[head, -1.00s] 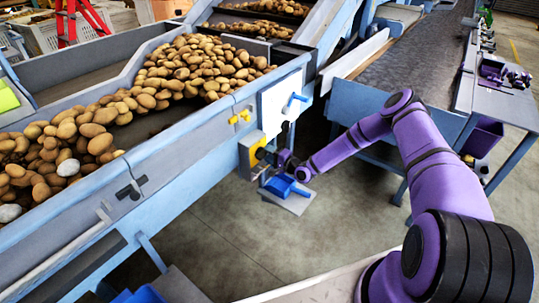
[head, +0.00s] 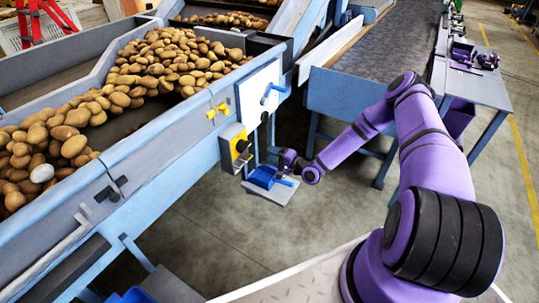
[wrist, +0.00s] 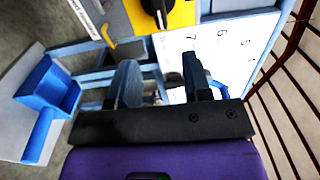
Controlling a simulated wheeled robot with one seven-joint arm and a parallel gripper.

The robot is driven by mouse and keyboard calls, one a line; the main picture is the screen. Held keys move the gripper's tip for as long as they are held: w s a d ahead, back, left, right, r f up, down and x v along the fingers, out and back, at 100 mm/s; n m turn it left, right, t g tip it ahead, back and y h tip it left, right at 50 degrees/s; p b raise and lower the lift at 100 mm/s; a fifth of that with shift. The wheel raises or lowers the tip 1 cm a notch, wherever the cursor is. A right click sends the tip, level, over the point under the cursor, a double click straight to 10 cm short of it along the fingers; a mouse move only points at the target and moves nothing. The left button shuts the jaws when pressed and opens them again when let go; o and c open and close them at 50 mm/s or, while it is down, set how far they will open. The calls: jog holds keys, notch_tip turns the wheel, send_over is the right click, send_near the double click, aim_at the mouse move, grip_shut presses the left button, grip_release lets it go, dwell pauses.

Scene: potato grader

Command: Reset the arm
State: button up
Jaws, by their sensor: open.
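My purple arm reaches out from the lower right in the head view, bent at a high elbow. My gripper (head: 283,161) is at its far end, in front of the potato machine's side, near the yellow switch box (head: 236,147). In the wrist view my gripper (wrist: 163,84) shows two dark fingers spread apart with nothing between them. The switch box (wrist: 178,14) with its black knob lies beyond the fingers, and a white numbered panel (wrist: 221,42) is beside it.
A blue scoop (head: 262,177) rests on a small grey shelf (head: 283,194) close below my gripper; the scoop also shows in the wrist view (wrist: 46,90). Potatoes (head: 170,62) fill the hopper at left. A conveyor (head: 375,48) stands behind my arm. Open floor lies below.

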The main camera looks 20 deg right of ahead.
dwell(0.3)
jog(key=w+d+r+n+g+h, duration=0.1)
jog(key=d+r+n+g+h, duration=0.2)
jog(key=r, duration=0.6)
jog(key=w+d+r+n+g+h, duration=0.1)
jog(key=w+r+n+g+h, duration=0.2)
jog(key=r, duration=0.5)
jog(key=s+r+n+g+h, duration=0.15)
jog(key=s+r, duration=0.25)
jog(key=r, duration=0.6)
jog(key=s+r+n+h, duration=0.25)
jog(key=s+r, duration=0.25)
jog(key=r, duration=0.5)
jog(key=s+a+r+h, duration=0.2)
jog(key=s+r+h, duration=0.1)
jog(key=s+r, duration=1.15)
jog(key=s+a+r+g+y, duration=0.1)
jog(key=s, duration=0.9)
jog(key=s+a+r+n+g+y, duration=0.1)
jog(key=s+a, duration=0.1)
jog(key=s, duration=0.9)
jog(key=shift+a+r, duration=0.2)
jog(key=shift+r, duration=0.15)
jog(key=shift+w, duration=0.1)
